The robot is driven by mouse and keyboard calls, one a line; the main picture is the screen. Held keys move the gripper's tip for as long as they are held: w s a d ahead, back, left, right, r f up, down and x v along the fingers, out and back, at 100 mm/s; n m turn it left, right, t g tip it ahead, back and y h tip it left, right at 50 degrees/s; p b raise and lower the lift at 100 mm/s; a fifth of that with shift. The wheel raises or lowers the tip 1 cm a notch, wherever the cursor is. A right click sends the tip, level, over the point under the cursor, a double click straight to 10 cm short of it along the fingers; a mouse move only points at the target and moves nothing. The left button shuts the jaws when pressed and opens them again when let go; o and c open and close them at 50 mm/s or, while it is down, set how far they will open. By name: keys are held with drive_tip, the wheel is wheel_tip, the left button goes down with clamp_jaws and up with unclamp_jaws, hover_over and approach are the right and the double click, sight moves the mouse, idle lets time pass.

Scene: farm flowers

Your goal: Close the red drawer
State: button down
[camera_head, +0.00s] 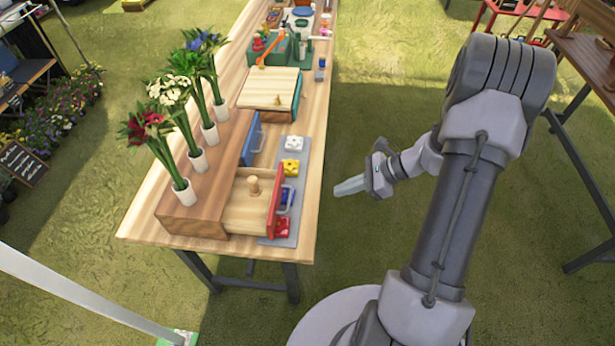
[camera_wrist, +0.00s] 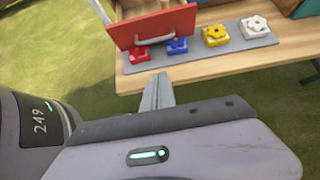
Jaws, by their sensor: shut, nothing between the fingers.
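The red drawer (camera_head: 275,201) is pulled out of the wooden cabinet (camera_head: 193,214), toward the table's right edge. A small wooden peg-like thing (camera_head: 254,186) stands inside its light wood tray. My gripper (camera_head: 340,190) is shut and empty. It is off the right side of the table, apart from the drawer front. In the wrist view its fingertips (camera_wrist: 158,80) lie below the drawer front.
A grey mat (camera_head: 297,185) along the table edge holds flower-shaped red, blue, yellow and white pieces. A blue drawer front (camera_head: 252,139) is beside the red one. Several vases of flowers (camera_head: 182,190) stand on the cabinet. Grass is clear between table and arm.

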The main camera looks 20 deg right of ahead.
drive_tip(key=b+x, duration=0.3)
drive_tip(key=x, duration=0.6)
drive_tip(key=shift+f, duration=0.2)
drive_tip(key=a, duration=0.1)
drive_tip(key=w+a, duration=0.1)
drive_tip(key=a, duration=0.1)
drive_tip(key=shift+w+a+r+b, duration=0.1)
drive_tip(key=shift+w+r+b, duration=0.1)
drive_tip(key=shift+w+b, duration=0.15)
drive_tip(key=shift+w+a+r, duration=0.15)
drive_tip(key=shift+w+a, duration=0.05)
drive_tip(key=shift+a, duration=0.15)
drive_tip(key=b, duration=0.3)
hover_over(260, 204)
drive_tip(key=shift+r, duration=0.1)
